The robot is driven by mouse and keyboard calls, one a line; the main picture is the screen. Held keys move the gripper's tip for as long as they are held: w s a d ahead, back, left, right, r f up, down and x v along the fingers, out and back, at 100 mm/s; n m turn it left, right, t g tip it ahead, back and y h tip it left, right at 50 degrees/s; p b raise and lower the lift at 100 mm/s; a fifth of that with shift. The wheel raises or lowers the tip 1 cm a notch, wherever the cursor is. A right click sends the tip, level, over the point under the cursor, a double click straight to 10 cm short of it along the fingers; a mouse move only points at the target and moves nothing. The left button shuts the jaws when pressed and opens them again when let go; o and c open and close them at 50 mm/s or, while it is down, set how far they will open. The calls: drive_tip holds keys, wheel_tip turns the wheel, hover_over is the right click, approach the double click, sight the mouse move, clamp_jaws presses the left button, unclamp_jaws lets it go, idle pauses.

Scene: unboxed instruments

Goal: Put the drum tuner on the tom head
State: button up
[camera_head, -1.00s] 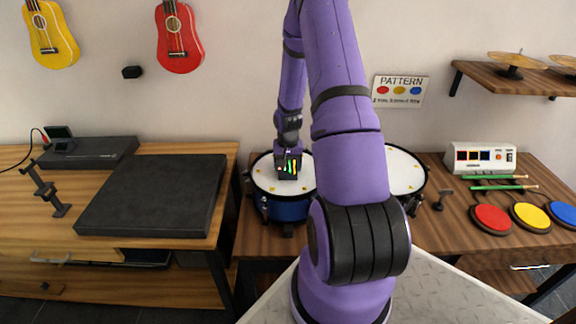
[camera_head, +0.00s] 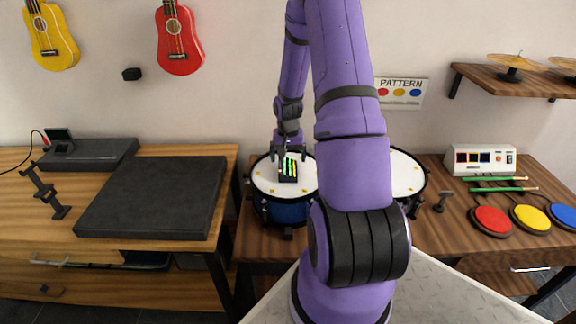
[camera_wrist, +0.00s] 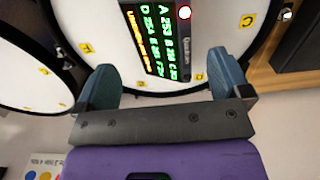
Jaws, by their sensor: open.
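The drum tuner (camera_head: 288,169), a small dark box with a lit green and yellow display, appears to rest on the white head (camera_head: 265,180) of the blue left tom. In the wrist view, the tuner (camera_wrist: 155,40) shows its readout and a red light, with white tom head (camera_wrist: 215,22) around it. My gripper (camera_head: 292,153) is just above the tuner, open and apart from it. In the wrist view, both fingers of my gripper (camera_wrist: 162,72) are spread with nothing between them. The underside of the tuner is hidden.
A second drum (camera_head: 405,175) stands to the right, partly behind my arm. Colored pads (camera_head: 491,221), green sticks (camera_head: 500,189) and a white box (camera_head: 480,159) lie further right. A black slab (camera_head: 155,197) covers much of the left bench. Cymbals sit on the wall shelf (camera_head: 510,80).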

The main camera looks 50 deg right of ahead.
sight(288, 167)
drive_tip(key=s+a+r+n+t, duration=0.1)
drive_tip(key=a+r+n, duration=0.1)
drive_tip(key=a+r, duration=0.55)
drive_tip(key=a+r+n+h, duration=0.1)
drive_tip(key=a+r, duration=0.3)
drive_tip(key=r, duration=0.7)
drive_tip(key=s+a+r+n+t, duration=0.15)
drive_tip(key=a+r, duration=0.35)
drive_tip(key=r, duration=0.5)
drive_tip(key=s+a+r+n+t, duration=0.1)
drive_tip(key=s+a+r+n, duration=0.1)
drive_tip(key=s+a+r, duration=0.2)
drive_tip(key=s+a+r+n+t+y, duration=0.1)
drive_tip(key=s+a+r+n, duration=0.2)
drive_tip(key=s+a, duration=0.7)
drive_tip(key=shift+s+a+r+t, duration=0.25)
drive_tip(key=shift+s+r+t, duration=0.1)
drive_tip(key=shift+s+r, duration=0.75)
drive_tip(key=shift+n, duration=0.25)
